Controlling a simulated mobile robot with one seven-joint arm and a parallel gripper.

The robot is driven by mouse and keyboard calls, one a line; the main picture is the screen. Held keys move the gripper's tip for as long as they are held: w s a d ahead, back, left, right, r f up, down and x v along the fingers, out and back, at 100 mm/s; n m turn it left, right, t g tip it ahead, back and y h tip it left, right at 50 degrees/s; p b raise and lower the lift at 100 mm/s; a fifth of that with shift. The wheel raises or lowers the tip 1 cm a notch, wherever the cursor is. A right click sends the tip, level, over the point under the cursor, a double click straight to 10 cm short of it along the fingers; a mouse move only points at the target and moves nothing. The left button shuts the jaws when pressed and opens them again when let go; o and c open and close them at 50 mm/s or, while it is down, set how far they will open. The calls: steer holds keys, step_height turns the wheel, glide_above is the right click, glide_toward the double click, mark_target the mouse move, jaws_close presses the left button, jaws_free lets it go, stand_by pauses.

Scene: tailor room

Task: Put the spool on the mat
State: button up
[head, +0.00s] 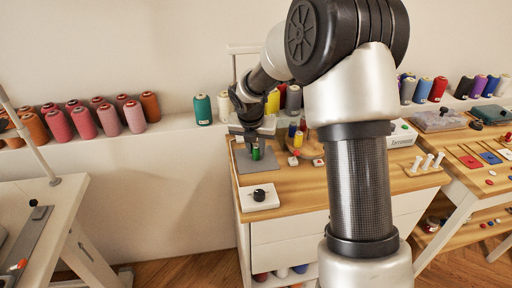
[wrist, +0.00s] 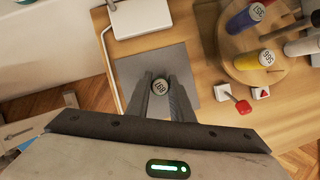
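A round wooden stand (wrist: 238,70) with several spools is right of the mat. A red-headed item (wrist: 243,107) and small white blocks lie near it. A white sewing machine (wrist: 140,17) is behind the mat. A white box with a black knob (head: 259,196) sits at the table's front.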

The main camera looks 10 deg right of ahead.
steer(key=o, duration=0.3)
